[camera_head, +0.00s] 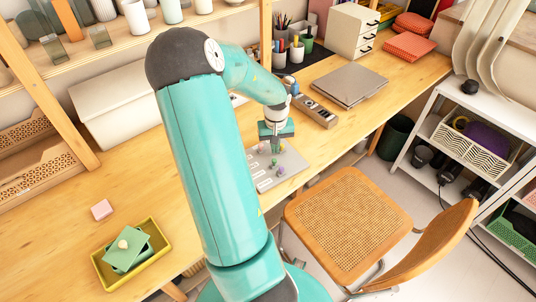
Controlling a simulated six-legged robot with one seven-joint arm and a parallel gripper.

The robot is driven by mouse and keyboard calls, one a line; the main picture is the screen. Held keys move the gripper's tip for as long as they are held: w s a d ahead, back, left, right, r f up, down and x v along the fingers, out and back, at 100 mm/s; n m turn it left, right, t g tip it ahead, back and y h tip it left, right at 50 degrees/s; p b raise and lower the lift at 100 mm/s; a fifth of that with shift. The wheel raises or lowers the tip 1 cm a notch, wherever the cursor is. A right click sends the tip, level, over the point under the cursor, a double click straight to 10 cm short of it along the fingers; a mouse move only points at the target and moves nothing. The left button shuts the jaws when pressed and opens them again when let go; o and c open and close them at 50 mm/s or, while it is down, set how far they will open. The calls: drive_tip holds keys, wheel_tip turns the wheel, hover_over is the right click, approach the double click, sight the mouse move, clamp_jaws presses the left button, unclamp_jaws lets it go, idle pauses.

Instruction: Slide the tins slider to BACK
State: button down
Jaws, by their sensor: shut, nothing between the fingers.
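A grey slider panel (291,160) lies on the wooden desk near its front edge, with pale slots and several small coloured knobs. A purple knob (281,171) and a green knob (274,162) stand toward its right side. Labels are too small to read, so I cannot tell which knob is the tins slider or where it sits along its slot. My gripper (275,146) points down over the far part of the panel, its fingers shut with nothing between them. Whether the fingertips touch a knob is unclear.
A long narrow device (316,112) and a grey laptop (347,84) lie beyond the panel. A yellow tray (158,262) and a pink block (102,209) are at the left. A cane chair (345,215) stands in front of the desk.

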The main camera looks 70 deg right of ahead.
wheel_tip(320, 180, up, 7)
idle(1.0)
drive_tip(key=shift+w+a, duration=0.1)
idle(0.3)
drive_tip(key=w+a+r+n+t, duration=0.1)
drive_tip(key=w+a+r+n, duration=0.1)
drive_tip(key=w+a+r, duration=0.45)
drive_tip(key=w+a+r+n+t, duration=0.1)
drive_tip(key=w+a, duration=0.3)
drive_tip(key=a, duration=0.5)
drive_tip(key=w+a+r+n+t, duration=0.1)
drive_tip(key=w+a+r+n, duration=0.1)
drive_tip(key=w+a+r, duration=0.45)
drive_tip(key=s+a+r+n+t, duration=0.1)
drive_tip(key=s+a+n, duration=0.1)
drive_tip(key=a, duration=0.6)
drive_tip(key=s+a+r+n, duration=0.2)
drive_tip(key=a, duration=0.6)
drive_tip(key=s+a+r+n+t, duration=0.1)
drive_tip(key=s+a+r+n, duration=0.1)
drive_tip(key=a, duration=0.7)
drive_tip(key=shift+s+t, duration=0.3)
drive_tip(key=shift+s, duration=0.2)
